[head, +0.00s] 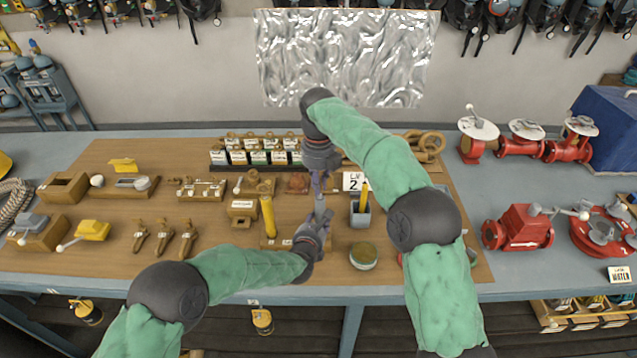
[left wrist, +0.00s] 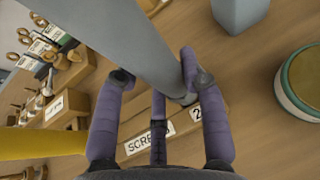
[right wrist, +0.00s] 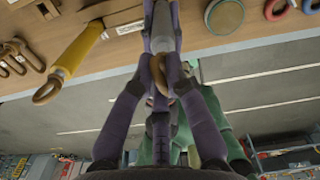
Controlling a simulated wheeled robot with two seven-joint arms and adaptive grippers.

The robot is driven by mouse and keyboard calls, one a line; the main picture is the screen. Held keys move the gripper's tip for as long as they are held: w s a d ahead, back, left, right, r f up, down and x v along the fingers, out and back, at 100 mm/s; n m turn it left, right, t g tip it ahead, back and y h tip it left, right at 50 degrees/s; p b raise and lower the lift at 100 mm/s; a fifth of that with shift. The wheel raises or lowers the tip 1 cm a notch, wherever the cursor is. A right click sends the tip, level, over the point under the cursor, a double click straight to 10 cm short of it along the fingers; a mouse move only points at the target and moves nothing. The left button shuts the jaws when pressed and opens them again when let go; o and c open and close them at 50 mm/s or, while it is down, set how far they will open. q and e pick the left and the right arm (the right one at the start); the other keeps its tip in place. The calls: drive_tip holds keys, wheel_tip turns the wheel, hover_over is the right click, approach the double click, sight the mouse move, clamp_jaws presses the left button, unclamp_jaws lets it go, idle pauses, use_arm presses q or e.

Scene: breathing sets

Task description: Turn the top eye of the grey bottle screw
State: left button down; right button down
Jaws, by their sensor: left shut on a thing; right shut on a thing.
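The grey bottle screw (head: 320,206) stands between my two grippers over the wooden bench board. Its thick grey body crosses the left wrist view (left wrist: 125,45) and its upper part shows in the right wrist view (right wrist: 163,38). My left gripper (head: 315,224) comes from below and is shut on the grey body, low down, by a wooden block labelled "SCREW 2" (left wrist: 150,147). My right gripper (head: 318,182) is above it, shut on the top eye. A brown ring-like part, seemingly this eye (right wrist: 158,86), shows between its fingers, which hide most of it.
A yellow bottle screw (head: 267,216) stands close on the left. A grey cup (head: 360,218) with a yellow-handled item and a round green-rimmed tin (head: 363,257) are on the right. Labelled sample boxes (head: 255,157) line the back. Red valves (head: 520,228) stand farther right.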

drive_tip(key=shift+s+f, duration=0.15)
drive_tip(key=shift+f, duration=0.4)
drive_tip(key=c, duration=1.3)
unclamp_jaws()
drive_tip(key=shift+c, duration=0.2)
drive_tip(key=shift+o, duration=0.6)
drive_tip(key=shift+r, duration=0.25)
drive_tip(key=shift+r, duration=0.1)
